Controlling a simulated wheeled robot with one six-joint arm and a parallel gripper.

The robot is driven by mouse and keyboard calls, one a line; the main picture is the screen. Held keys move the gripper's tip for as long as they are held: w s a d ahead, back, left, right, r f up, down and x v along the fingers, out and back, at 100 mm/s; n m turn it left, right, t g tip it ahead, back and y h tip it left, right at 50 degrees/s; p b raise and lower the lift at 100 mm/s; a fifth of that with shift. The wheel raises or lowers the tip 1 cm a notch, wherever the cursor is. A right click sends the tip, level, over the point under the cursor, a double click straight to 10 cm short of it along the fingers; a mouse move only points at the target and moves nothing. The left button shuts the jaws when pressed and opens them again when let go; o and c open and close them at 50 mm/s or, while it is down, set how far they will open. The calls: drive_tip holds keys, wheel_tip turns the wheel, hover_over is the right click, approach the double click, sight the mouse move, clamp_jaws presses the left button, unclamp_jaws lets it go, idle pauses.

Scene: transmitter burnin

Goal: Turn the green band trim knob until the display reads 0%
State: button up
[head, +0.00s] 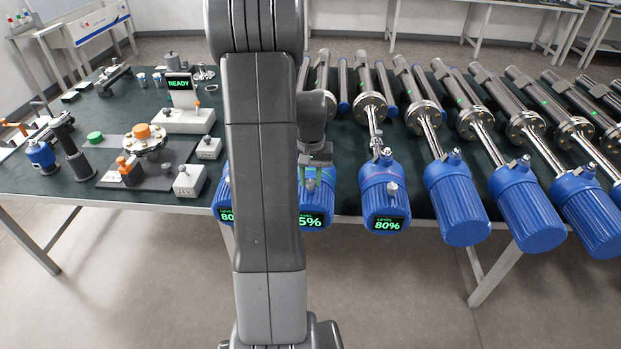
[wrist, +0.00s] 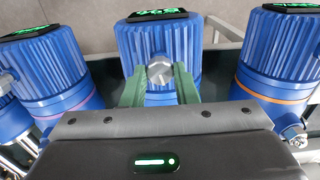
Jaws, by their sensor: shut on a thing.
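My gripper (wrist: 159,82) has green fingers on both sides of a silver trim knob (wrist: 160,70) on the middle blue transmitter (wrist: 182,42). It is shut on the knob. In the head view my gripper (head: 311,172) is over the same transmitter, partly behind my arm. The transmitter's display (head: 313,220) ends in "5%"; its left part is hidden by my arm. In the wrist view the display (wrist: 157,14) is upside down and cut by the steep angle. The middle transmitter's band is mostly hidden by my gripper, so I cannot tell its colour.
More transmitters line the table's right side.

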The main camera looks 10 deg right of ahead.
sight(311, 182)
drive_tip(key=shift+n+b, duration=0.3)
drive_tip(key=shift+n, duration=1.3)
drive_tip(key=o, duration=1)
wheel_tip(311, 182, up, 14)
drive_tip(key=shift+f+b, duration=0.1)
drive_tip(key=shift+b, duration=0.35)
